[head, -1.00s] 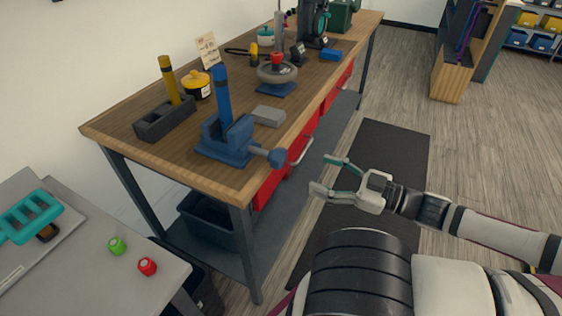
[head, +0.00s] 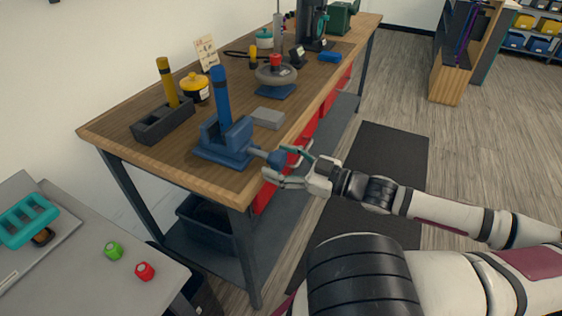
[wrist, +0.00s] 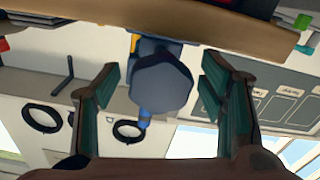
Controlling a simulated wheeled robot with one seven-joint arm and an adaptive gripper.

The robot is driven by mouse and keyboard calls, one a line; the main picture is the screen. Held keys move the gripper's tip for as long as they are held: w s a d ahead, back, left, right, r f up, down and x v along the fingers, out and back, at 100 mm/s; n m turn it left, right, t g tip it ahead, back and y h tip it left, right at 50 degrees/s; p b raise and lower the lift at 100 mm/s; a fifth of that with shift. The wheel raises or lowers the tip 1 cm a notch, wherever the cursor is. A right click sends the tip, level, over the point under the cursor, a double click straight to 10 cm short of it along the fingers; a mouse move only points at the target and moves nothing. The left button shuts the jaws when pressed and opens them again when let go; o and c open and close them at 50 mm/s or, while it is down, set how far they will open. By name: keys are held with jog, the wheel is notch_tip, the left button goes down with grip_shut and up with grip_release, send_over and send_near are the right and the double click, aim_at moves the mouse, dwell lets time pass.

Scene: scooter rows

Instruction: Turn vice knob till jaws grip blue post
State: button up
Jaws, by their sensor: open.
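The blue vice (head: 224,142) sits on the wooden workbench near its front corner. The blue post (head: 221,95) with a dark band stands upright at the vice's jaws; I cannot tell whether the jaws touch it. The vice knob (head: 277,159) sticks out past the bench's front edge on a short shaft. My gripper (head: 281,166) is open at the knob, with a finger on either side. In the wrist view the faceted knob (wrist: 162,83) lies between the open fingers of my gripper (wrist: 162,88), with gaps on both sides.
The wooden bench top (head: 185,172) has its edge close to my gripper. A grey block (head: 268,118), a dark holder (head: 163,123) with a yellow post, and a round handwheel (head: 276,73) stand nearby. A side table (head: 75,262) is at lower left. The floor mat (head: 385,150) is clear.

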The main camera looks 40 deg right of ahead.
jog(key=c, duration=1.2)
jog(key=shift+o, duration=0.2)
jog(key=shift+m+p, duration=0.3)
